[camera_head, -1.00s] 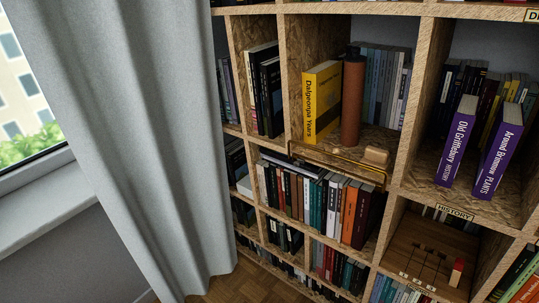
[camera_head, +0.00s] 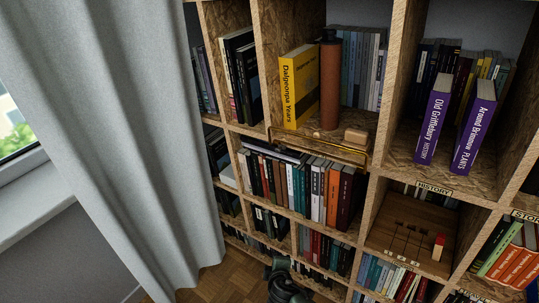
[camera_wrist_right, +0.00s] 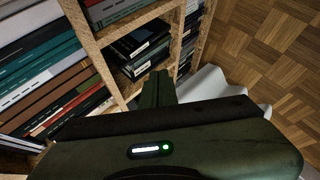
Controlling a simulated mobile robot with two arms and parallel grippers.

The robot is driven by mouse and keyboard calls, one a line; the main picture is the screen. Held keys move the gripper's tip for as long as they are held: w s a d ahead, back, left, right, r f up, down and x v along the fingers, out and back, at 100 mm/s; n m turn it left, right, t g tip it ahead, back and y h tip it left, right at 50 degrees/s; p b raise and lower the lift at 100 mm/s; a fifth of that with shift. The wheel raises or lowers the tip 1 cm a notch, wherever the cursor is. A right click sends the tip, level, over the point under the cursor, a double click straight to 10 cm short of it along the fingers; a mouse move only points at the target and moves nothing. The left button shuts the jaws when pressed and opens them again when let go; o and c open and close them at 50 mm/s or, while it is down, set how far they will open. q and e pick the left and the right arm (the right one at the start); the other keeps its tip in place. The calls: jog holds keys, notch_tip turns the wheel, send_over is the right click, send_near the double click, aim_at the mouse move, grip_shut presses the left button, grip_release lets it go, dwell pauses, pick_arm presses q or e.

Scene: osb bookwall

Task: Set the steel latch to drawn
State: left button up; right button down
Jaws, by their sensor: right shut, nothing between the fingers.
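I cannot make out the steel latch for certain. A wood-lined compartment (camera_head: 385,228) under the HISTORY label, right of centre in the head view, holds thin dark upright rods (camera_head: 408,242) with small pale tags below them. A small red and pale block (camera_head: 438,247) stands at its right side. My right gripper (camera_wrist_right: 160,76) is shut and empty in the wrist view, above the floor and beside the lower shelves. Part of my right arm also shows at the bottom of the head view. My left gripper is out of view.
The chipboard bookcase (camera_head: 262,60) is full of books. A brass rail (camera_head: 330,150) fronts a shelf with a yellow book (camera_head: 298,85), a brown cylinder (camera_head: 330,85) and a wooden block (camera_head: 356,136). A grey curtain (camera_head: 110,130) hangs at left. Parquet floor (camera_wrist_right: 260,50) is open.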

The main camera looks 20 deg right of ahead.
aim_at(278, 148)
jog(key=w+a+r+t+h, duration=0.1)
jog(key=w+r+t, duration=0.1)
jog(key=r, duration=0.9)
jog(key=w+a+r+n+t+h, duration=0.1)
jog(key=w+r+t, duration=0.2)
jog(key=r, duration=0.8)
jog(key=w+a+r+t+h, duration=0.1)
jog(key=w+a+r+t, duration=0.1)
jog(key=r, duration=0.8)
jog(key=shift+w+r+t, duration=0.25)
jog(key=shift+r+t, duration=0.15)
jog(key=p+x, duration=0.2)
jog(key=x, duration=0.8)
jog(key=s+d, duration=0.1)
jog(key=s+d+p, duration=0.1)
jog(key=d, duration=0.1)
jog(key=shift+s+d+f, duration=0.1)
jog(key=shift+s+f, duration=0.1)
